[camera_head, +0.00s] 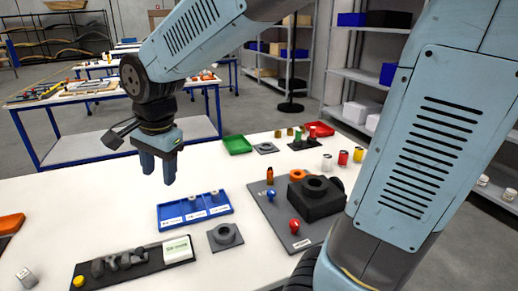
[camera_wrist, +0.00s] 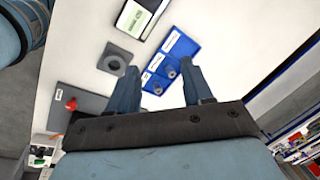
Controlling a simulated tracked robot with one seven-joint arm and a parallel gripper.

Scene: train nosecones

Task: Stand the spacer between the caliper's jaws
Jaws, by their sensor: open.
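The caliper appears to be the dark block with grey jaw shapes (camera_head: 118,264) and a pale display (camera_head: 178,249) at the front left. Its display also shows at the top of the wrist view (camera_wrist: 138,17). A blue tray (camera_head: 168,226) with white labels stands behind it and holds small grey cylinders (camera_head: 214,195), which look like spacers. In the wrist view the blue tray (camera_wrist: 180,46) and two round pieces (camera_wrist: 169,72) lie between and beyond the fingers. My gripper (camera_head: 159,172) is open and empty, pointing down above the table, apart from the tray.
A grey square fixture with a ring (camera_head: 225,236) sits right of the tray. A grey board (camera_head: 270,224) carries a black block (camera_head: 315,199) and a red knob (camera_head: 294,226). A small pale cube (camera_head: 27,277) lies front left. The table left of the tray is clear.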

